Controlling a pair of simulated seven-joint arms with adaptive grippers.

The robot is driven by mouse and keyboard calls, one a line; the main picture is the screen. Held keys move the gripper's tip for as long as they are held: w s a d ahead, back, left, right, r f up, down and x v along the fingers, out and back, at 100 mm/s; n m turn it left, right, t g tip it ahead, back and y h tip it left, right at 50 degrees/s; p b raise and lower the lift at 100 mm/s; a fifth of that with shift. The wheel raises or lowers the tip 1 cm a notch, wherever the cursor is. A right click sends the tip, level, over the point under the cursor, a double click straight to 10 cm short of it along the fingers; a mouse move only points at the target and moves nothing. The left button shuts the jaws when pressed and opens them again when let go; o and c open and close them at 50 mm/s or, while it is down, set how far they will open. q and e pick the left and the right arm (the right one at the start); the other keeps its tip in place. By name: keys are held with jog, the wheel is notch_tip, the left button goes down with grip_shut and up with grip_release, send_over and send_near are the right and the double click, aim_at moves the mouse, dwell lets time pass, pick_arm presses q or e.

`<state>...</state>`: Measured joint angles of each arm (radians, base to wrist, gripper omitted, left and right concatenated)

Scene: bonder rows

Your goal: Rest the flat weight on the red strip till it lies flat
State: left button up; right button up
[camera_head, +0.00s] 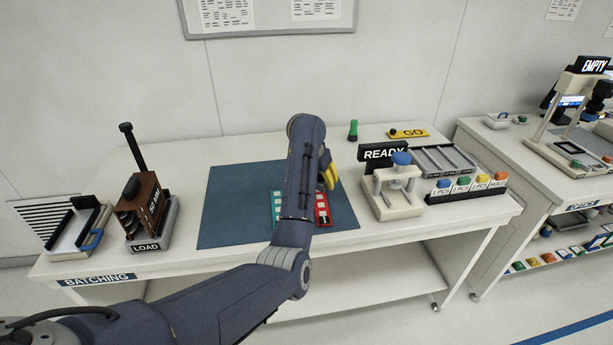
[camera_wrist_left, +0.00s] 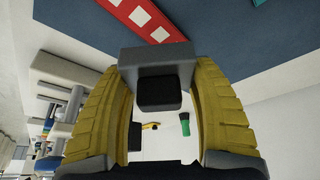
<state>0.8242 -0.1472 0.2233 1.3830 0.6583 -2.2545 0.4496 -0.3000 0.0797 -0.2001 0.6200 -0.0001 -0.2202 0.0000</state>
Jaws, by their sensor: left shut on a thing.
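The red strip (camera_head: 322,212) with white squares lies on the blue mat (camera_head: 228,205), beside a teal strip (camera_head: 279,205) that my arm partly covers. My left gripper (camera_head: 328,177) is over the mat just behind the red strip. In the left wrist view, its yellow fingers are shut on a grey block with a black knob, the flat weight (camera_wrist_left: 158,62). The red strip (camera_wrist_left: 140,18) shows right beyond the weight's edge there. I cannot tell whether the weight touches it. In the head view the weight is hidden by my arm. My right gripper is not in view.
A LOAD holder (camera_head: 150,236) with a brown rack stands left of the mat. A press-like fixture (camera_head: 393,192) with a blue knob and a READY sign (camera_head: 384,153) stand to the right.

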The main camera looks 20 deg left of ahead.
aim_at(324, 198)
pick_arm(q)
jog(key=shift+w+d+r+m, duration=0.2)
jog(key=shift+d+r+m, duration=0.15)
jog(key=shift+d, duration=0.2)
jog(key=shift+f, duration=3.35)
jog(key=shift+f, duration=0.6)
jog(key=o, duration=1.6)
jog(key=shift+o, duration=0.2)
